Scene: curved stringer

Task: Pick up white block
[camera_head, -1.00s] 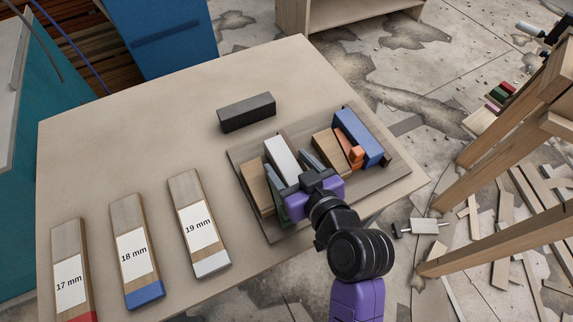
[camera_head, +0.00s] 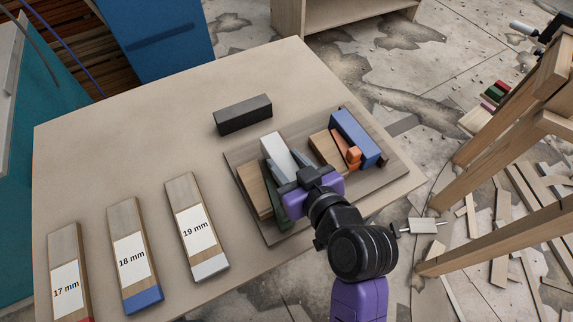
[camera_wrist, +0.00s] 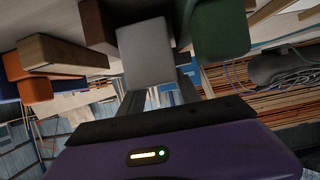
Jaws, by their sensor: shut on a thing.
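The white block (camera_head: 277,148) stands in a row of blocks on the wooden tray (camera_head: 288,232), in the head view. Its end face looks light grey in the wrist view (camera_wrist: 147,52). My gripper (camera_head: 291,168) reaches in from the front right and is shut on the white block. In the wrist view my gripper's dark fingers (camera_wrist: 160,92) lie on both sides of the block. My gripper hides the block's near end in the head view, and I cannot tell whether its underside touches the tray.
A green block (camera_head: 275,203) and a wooden block (camera_head: 254,189) stand left of it. Another wooden block (camera_head: 325,149), an orange piece (camera_head: 353,155) and a blue block (camera_head: 356,137) stand right. A dark block (camera_head: 243,114) lies behind. Labelled gauge boards (camera_head: 196,228) lie at left.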

